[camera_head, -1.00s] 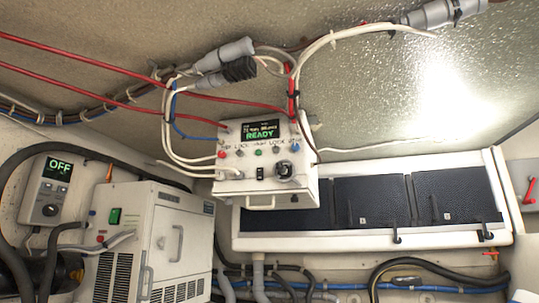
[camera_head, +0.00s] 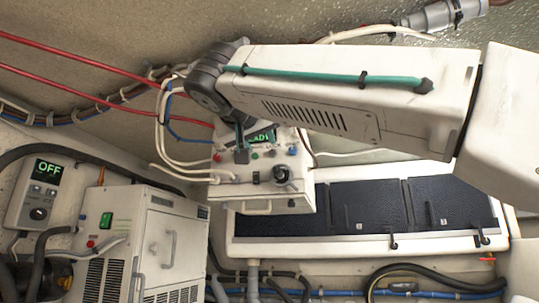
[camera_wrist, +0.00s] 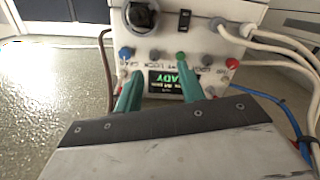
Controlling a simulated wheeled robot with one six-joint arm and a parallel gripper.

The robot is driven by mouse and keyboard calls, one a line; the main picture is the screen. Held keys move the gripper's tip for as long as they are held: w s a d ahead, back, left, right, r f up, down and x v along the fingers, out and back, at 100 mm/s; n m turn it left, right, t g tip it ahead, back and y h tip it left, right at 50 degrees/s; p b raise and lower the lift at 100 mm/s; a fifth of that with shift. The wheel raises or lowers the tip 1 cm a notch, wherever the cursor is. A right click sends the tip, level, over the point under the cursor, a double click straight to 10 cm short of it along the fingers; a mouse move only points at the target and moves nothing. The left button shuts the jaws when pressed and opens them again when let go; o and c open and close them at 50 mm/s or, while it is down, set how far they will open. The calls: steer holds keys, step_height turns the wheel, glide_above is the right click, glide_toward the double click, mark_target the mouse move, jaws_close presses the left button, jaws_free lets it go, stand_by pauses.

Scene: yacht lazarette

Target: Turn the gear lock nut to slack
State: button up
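A white control box (camera_head: 228,191) hangs below the sloped ceiling, with a lit display reading READY, a row of small coloured buttons and a dark rotary knob (camera_head: 281,174). In the wrist view the box appears upside down, with the knob (camera_wrist: 140,16) at the top. Small lettering near the buttons includes LOCK; I cannot tell which part is the gear lock nut. My gripper (camera_wrist: 160,66) has two teal fingers, spread apart with nothing visible between them. They are in front of the display and button row; contact cannot be told. In the head view my arm partly hides the display.
White and blue cables (camera_head: 165,130) loop at the box's left side. A white cabinet (camera_head: 160,240) and an OFF control unit (camera_head: 38,192) stand at the left. A white-framed panel (camera_head: 335,244) with dark panes is behind, at right. Red cables cross the upper left.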

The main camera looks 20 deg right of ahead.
mark_target(272, 152)
steer(key=shift+m+h, duration=0.3)
steer(key=shift+m, duration=0.2)
steer(key=x, duration=0.5)
steer(key=r+x, duration=0.1)
steer(key=x, duration=0.2)
steer(key=shift+s+d, duration=0.2)
steer(key=shift+d, duration=0.05)
jaws_close()
